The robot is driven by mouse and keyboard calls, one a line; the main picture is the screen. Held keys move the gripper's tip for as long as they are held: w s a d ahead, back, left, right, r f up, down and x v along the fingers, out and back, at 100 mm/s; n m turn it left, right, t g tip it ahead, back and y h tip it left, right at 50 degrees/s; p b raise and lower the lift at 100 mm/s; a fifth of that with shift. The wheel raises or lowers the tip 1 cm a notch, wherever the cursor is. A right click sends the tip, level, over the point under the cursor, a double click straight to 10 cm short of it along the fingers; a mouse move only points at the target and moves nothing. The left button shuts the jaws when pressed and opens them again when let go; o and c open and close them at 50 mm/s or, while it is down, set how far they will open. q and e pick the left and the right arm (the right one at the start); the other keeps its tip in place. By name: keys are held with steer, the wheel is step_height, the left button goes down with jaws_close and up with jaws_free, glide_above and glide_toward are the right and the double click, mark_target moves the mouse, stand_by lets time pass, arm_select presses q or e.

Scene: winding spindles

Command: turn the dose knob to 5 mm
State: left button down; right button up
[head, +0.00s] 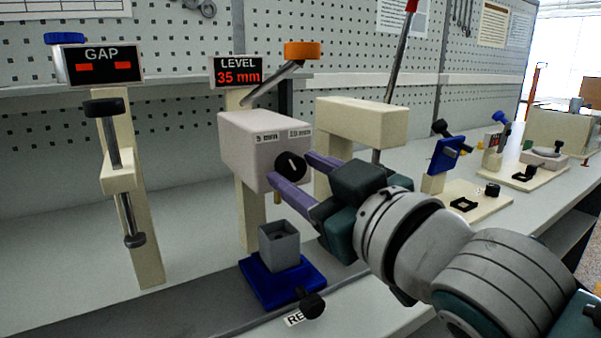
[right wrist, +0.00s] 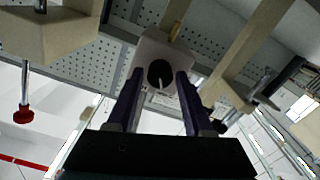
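The dose knob (head: 291,166) is a round black dial with a white pointer line, on the front of a pale box (head: 240,140). The box carries a "5 mm" label at upper left and a "10 mm" label at upper right. The pointer stands close to upright, between the labels. My right gripper (head: 289,168) has its purple fingers open, one on each side of the knob. In the right wrist view the knob (right wrist: 160,74) lies between the fingertips, with gaps showing beside it; contact is not visible. My left gripper is not in view.
A "LEVEL" display (head: 238,71) reads 35 mm, beside an orange-knobbed lever (head: 301,50). Below the box, a grey cup (head: 279,246) stands on a blue base (head: 283,281). A "GAP" display (head: 100,65) stands left. More fixtures stand on the bench at right.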

steer(key=shift+o, duration=1.1)
steer(key=shift+s, duration=0.1)
steer(key=v, duration=1)
steer(key=shift+p, duration=0.4)
